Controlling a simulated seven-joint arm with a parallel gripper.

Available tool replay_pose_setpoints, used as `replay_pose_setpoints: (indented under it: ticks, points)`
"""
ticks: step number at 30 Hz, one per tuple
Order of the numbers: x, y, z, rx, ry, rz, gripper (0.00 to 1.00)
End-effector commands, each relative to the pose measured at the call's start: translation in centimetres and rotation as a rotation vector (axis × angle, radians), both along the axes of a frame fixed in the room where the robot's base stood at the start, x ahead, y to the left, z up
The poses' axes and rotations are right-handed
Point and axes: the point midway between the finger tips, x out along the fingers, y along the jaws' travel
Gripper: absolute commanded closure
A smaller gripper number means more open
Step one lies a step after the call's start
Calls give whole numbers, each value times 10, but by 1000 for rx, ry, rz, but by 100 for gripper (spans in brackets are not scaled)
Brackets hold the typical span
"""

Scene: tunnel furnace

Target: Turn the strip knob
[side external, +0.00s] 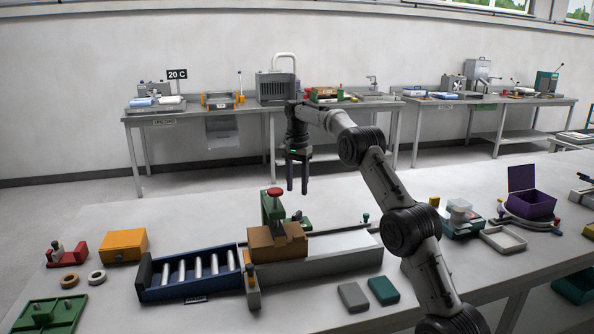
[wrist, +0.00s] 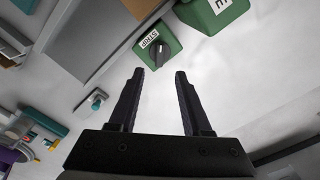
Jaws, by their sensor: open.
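The strip knob (wrist: 161,54) is a dark round knob with a pointer, on a small green block (wrist: 174,44) with a white label reading STRIP. In the side view the knob (side external: 298,215) is small, behind the brown block and right of the green press. My gripper (side external: 297,188) points down above it, open and empty. In the wrist view the fingertips of my gripper (wrist: 160,72) are apart, and the knob appears just beyond the gap between them. The fingers do not appear to touch the knob.
A green press with a red top (side external: 274,192) stands close left of the knob. In front are a brown block (side external: 277,248), a long grey bed (side external: 340,244) and a blue roller tray (side external: 163,292). A small teal-topped post (side external: 365,218) stands to the right. Bare table lies behind.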

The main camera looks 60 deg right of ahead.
Motion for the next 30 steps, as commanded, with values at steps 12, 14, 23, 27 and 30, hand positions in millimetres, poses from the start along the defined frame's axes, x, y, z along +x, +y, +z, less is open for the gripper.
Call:
replay_pose_setpoints:
  ticks: [12, 14, 23, 27, 30]
  points:
    - [0, 0, 51, -1, -1, 0, 51]
    - [0, 0, 53, 0, 0, 0, 51]
    - [0, 0, 53, 0, 0, 0, 51]
    - [0, 0, 53, 0, 0, 0, 51]
    - [3, 5, 55, -2, -2, 11, 51]
